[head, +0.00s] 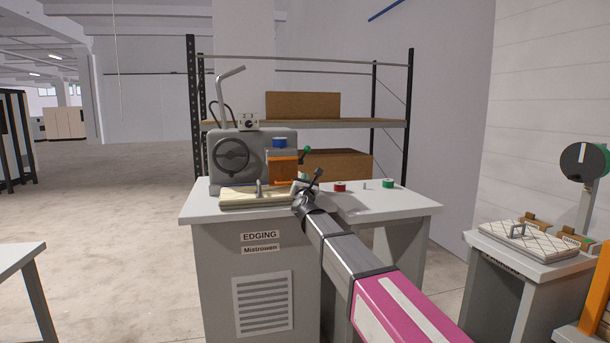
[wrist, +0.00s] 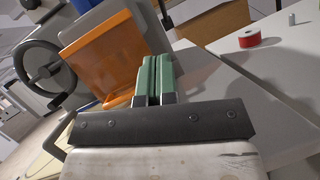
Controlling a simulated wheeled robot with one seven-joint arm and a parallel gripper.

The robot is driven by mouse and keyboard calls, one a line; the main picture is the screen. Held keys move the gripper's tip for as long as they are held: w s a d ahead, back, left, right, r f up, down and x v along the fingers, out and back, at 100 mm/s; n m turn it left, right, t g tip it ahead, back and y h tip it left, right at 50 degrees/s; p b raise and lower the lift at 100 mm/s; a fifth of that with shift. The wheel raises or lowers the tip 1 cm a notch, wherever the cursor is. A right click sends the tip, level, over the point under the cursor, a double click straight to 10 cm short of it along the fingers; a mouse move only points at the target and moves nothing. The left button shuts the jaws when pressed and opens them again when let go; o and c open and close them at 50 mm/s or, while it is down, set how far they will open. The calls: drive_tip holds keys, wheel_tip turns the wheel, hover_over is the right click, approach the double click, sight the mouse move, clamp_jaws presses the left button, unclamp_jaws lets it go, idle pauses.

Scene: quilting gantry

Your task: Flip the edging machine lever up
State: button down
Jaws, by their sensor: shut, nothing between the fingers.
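The grey edging machine (head: 225,178) stands on a grey table, with an orange plate (head: 284,170) on its right side. A short lever with a green knob (head: 307,150) juts up and right beside this plate. In the wrist view the orange plate (wrist: 103,52) is at upper left, and a dark rod (wrist: 163,12), perhaps the lever, shows at the top edge; its knob is not visible there. My gripper (head: 298,186) is low in front of the plate, below the knob and apart from it. Its green fingers (wrist: 154,78) are shut together and empty.
A red spool (head: 340,187) and a green spool (head: 388,183) stand right of my gripper on the table (head: 412,203). A pale padded piece (head: 240,198) lies in front of the machine. A shelf (head: 385,123) with boxes stands behind.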

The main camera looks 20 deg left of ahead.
sight(306, 150)
drive_tip(key=d+r+x, duration=0.1)
drive_tip(key=r+x, duration=0.1)
drive_tip(key=x, duration=1)
drive_tip(key=shift+s+r, duration=0.15)
drive_tip(key=shift+s, duration=0.2)
drive_tip(key=shift+w+a+r, duration=0.1)
drive_tip(key=shift+w+r, duration=0.1)
drive_tip(key=shift+r, duration=0.45)
drive_tip(key=shift+w+a+r, duration=0.1)
drive_tip(key=shift+w+r, duration=0.1)
drive_tip(key=shift+r, duration=0.45)
